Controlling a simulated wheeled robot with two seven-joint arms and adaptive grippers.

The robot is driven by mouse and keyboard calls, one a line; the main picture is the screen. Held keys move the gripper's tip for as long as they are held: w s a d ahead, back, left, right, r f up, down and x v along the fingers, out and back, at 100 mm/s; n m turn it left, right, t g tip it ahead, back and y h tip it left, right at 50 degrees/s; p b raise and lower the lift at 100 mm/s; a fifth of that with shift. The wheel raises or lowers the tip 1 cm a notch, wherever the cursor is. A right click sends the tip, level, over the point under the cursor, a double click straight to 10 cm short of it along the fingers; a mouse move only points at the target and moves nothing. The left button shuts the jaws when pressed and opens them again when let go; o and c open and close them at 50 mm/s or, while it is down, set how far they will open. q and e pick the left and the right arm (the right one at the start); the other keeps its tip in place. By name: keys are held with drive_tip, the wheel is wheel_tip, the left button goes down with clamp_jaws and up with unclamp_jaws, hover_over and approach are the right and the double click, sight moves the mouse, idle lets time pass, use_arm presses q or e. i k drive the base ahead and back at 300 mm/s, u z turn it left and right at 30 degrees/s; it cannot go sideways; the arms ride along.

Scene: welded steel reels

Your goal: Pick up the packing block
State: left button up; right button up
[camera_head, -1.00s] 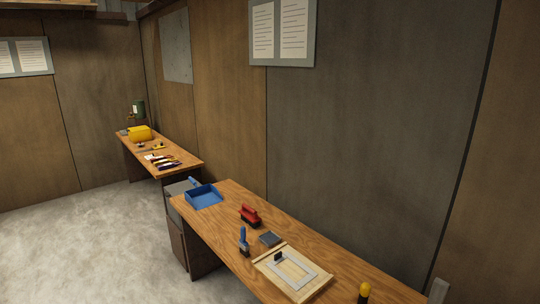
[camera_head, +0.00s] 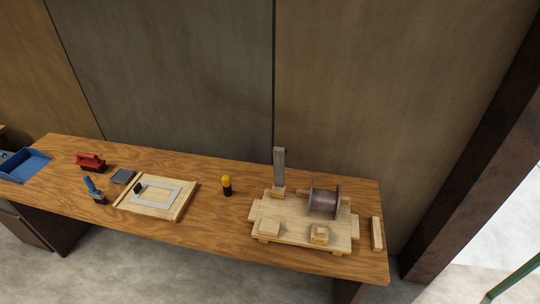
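No label shows which piece is the packing block. A pale wooden bar (camera_head: 377,233) lies by itself near the right end of the workbench. Small wooden blocks, one at front left (camera_head: 269,228) and one at front right (camera_head: 319,235), sit on a wooden base (camera_head: 292,212). A dull steel reel (camera_head: 323,201) rests at the back right of that base. A grey upright piece (camera_head: 279,166) stands at the base's back edge with wood at its foot. Neither of my grippers is in view.
On the workbench (camera_head: 225,226) are a black cylinder with yellow top (camera_head: 227,185), a wooden board with grey frame (camera_head: 156,196), a blue-handled tool (camera_head: 94,190), a grey block (camera_head: 123,176), a red-handled brush (camera_head: 91,162) and a blue tray (camera_head: 24,165). A dark post (camera_head: 470,150) stands right.

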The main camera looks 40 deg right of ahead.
sight(377, 242)
drive_tip(key=z, duration=2.35)
